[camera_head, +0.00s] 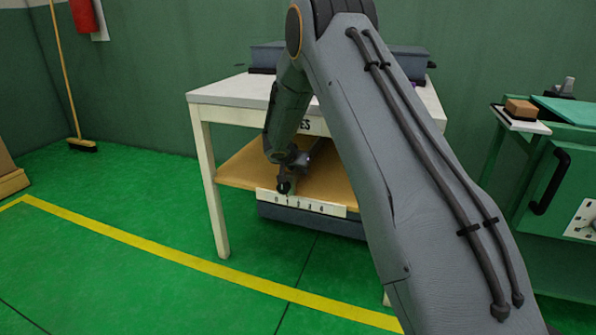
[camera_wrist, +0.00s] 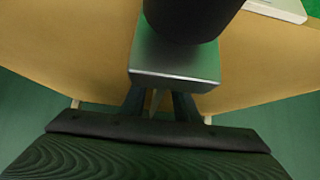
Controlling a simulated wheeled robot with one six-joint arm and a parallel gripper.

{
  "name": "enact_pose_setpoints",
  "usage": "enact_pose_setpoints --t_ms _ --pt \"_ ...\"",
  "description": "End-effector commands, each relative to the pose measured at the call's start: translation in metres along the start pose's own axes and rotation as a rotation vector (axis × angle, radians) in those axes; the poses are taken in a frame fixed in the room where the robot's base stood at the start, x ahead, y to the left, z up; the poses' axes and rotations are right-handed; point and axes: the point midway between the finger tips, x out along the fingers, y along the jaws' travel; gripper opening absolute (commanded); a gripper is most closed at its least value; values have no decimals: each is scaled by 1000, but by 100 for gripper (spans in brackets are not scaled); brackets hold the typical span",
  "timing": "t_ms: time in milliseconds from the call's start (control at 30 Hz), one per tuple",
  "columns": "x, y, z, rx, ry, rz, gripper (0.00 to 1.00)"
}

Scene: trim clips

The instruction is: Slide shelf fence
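The wooden lower shelf (camera_head: 240,168) of a white table has a white strip with numbers (camera_head: 312,205) along its front edge. A grey metal piece, seemingly the fence (camera_head: 318,158), shows on the shelf, partly behind my arm. In the wrist view a grey block (camera_wrist: 175,63) lies over the shelf wood (camera_wrist: 75,45), with a large black rounded part (camera_wrist: 190,18) in front of it. My gripper (camera_head: 285,180) is low over the shelf near the strip's left half. Its fingers are largely hidden, so I cannot tell their opening or whether they touch the fence.
The white table top (camera_head: 235,90) is above the shelf, with a blue-grey box (camera_head: 266,55) at its back. A dark bin (camera_head: 310,222) is under the shelf. A green cabinet (camera_head: 560,190) stands at right.

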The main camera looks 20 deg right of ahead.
Motion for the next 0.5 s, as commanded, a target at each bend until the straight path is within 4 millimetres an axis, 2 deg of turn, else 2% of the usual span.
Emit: enact_pose_setpoints --t_ms 267,400,500 --pt "1 0 0 1 0 0 26" --pt "1 0 0 1 0 0 3" --pt "1 0 0 1 0 0 0"
